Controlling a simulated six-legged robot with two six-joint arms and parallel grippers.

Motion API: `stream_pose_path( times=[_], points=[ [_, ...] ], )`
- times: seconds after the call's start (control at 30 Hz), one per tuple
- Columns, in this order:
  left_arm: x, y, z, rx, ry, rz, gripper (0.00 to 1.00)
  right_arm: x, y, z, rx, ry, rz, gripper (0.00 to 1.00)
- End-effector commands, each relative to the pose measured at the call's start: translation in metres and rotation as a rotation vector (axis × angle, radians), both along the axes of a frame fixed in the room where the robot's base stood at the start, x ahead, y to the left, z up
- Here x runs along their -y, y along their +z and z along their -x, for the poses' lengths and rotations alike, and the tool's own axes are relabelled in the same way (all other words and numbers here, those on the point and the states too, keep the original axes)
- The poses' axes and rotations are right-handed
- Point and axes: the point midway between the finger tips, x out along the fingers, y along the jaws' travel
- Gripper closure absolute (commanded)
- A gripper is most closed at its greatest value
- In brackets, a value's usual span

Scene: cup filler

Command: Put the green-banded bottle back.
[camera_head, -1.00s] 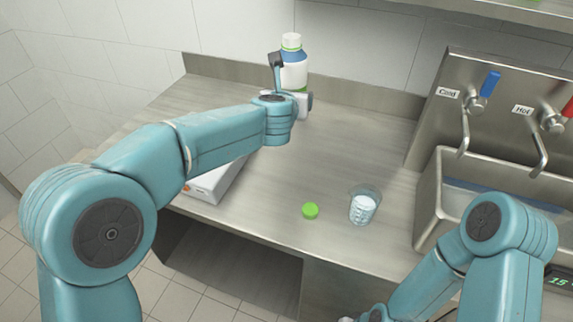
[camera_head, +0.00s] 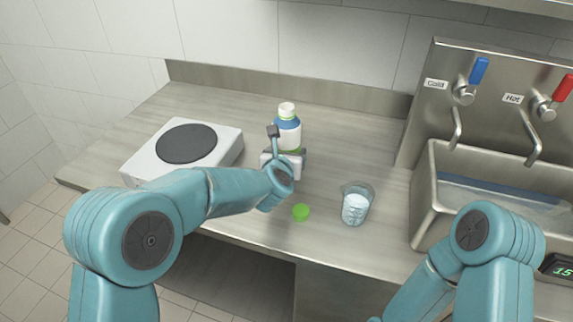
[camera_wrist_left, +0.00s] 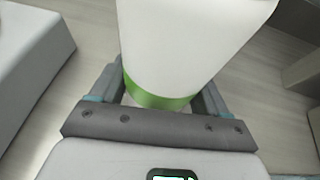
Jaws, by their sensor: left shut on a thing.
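The green-banded bottle (camera_head: 288,134) is white with a blue upper part and a green band low down. It looks upright, with its pale neck uncapped. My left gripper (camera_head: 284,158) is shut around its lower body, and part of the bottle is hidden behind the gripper. In the left wrist view the bottle (camera_wrist_left: 195,40) stands between the fingers, its green band just beyond the palm. I cannot tell whether its base touches the counter. A green cap (camera_head: 301,212) lies on the counter in front of it. My right arm shows at the lower right, its gripper out of the picture.
A glass beaker (camera_head: 356,203) with pale contents stands right of the cap. A white hotplate (camera_head: 222,150) with a dark round plate is on the left. A steel sink (camera_head: 425,205) with cold and hot taps is on the right. The counter (camera_head: 345,125) behind the bottle is clear.

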Motion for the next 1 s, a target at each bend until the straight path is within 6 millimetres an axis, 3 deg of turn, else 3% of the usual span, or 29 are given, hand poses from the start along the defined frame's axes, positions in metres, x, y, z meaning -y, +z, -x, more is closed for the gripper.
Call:
stream_pose_path(
  times=[0.17,0.63,0.67,0.7,1.0],
  points=[
    [-0.001,-0.026,0.0,-0.001,0.002,-0.001,0.85,0.0,-0.003,0.0,0.0,0.0,0.0,0.33],
    [0.0,-0.032,0.0,0.002,0.001,0.0,0.85,0.0,-0.009,0.0,0.0,0.0,0.0,0.33],
    [0.0,-0.032,0.0,-0.001,0.001,-0.001,0.15,0.0,-0.008,0.0,0.0,0.0,0.0,0.33],
    [0.0,-0.032,0.0,-0.001,0.001,-0.001,0.01,0.0,-0.007,0.0,0.0,0.0,0.0,0.33],
    [0.0,-0.028,0.0,-0.001,0.001,-0.001,0.0,0.0,-0.002,0.0,0.0,0.0,0.0,0.33]
  ],
)
